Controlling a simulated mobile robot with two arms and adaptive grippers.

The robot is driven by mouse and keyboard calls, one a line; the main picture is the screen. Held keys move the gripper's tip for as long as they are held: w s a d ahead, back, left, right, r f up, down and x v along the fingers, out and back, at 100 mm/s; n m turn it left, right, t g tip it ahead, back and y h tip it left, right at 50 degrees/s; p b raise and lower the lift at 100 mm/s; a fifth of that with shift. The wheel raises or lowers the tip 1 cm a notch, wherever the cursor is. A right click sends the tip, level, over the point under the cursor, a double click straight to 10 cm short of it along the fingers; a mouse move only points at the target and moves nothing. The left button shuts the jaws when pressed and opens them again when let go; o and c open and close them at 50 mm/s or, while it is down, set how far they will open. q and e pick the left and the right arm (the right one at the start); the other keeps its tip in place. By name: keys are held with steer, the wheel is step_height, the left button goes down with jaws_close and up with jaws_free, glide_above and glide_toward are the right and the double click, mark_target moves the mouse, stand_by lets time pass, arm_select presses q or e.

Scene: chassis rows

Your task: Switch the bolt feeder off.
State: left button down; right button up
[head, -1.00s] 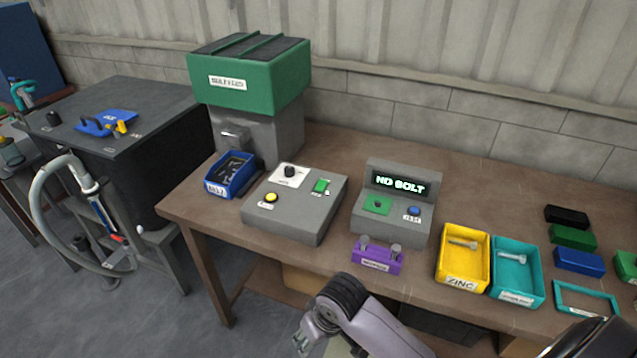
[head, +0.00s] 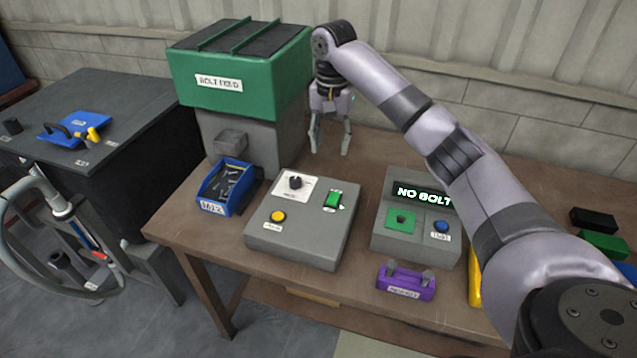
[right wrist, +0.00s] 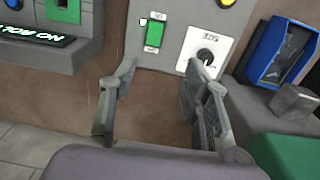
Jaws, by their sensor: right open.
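The bolt feeder (head: 240,85) has a green hopper labelled BOLT FEED on a grey body at the back left of the bench. Before it lies a grey control box (head: 300,250) with a black knob (head: 295,182), a green switch (head: 334,200) and a yellow button (head: 278,216). My right gripper (head: 330,150) is open and empty, pointing down behind the control box, right of the feeder. In the right wrist view, the green switch (right wrist: 155,35) and the knob (right wrist: 205,57) appear beyond the open fingers (right wrist: 162,75). The left gripper is not in view.
A blue bin (head: 226,188) of bolts stands under the feeder's chute. A grey NO BOLT display unit (head: 415,240) is right of the control box, with a purple holder (head: 405,283) in front. My right arm crosses above the bench's right side and hides part of it.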

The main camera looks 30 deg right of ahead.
steer(key=p, duration=0.3)
glide_above(331, 203)
step_height(331, 203, down, 13)
steer(key=shift+s+f, duration=0.1)
steer(key=shift+f, duration=1.5)
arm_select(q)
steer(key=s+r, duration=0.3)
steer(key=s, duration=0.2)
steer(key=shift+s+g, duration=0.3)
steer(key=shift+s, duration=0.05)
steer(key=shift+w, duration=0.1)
arm_select(e)
steer(key=shift+c, duration=0.5)
